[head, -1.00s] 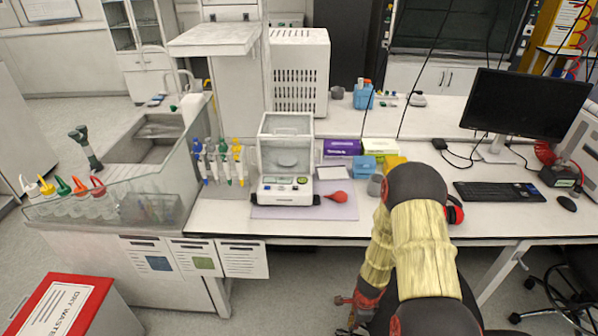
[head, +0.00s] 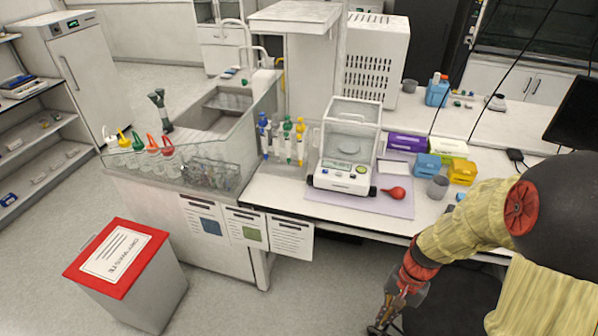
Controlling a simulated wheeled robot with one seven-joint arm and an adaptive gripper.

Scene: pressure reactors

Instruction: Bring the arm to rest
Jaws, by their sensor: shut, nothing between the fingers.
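My arm, in a yellowish sleeve with dark joints, fills the lower right of the head view. It bends down and to the left in front of the bench. My gripper (head: 380,328) hangs at the bottom edge of the picture, below the bench top and partly cut off by the frame. It looks shut and holds nothing that I can see. It is apart from the bench and from the waste bin.
The bench (head: 280,192) bears a balance (head: 345,176), a red bulb (head: 394,193), a grey cup (head: 437,187) and pipettes on a stand. A red-lidded waste bin (head: 150,290) stands at lower left. Floor between bin and gripper is clear.

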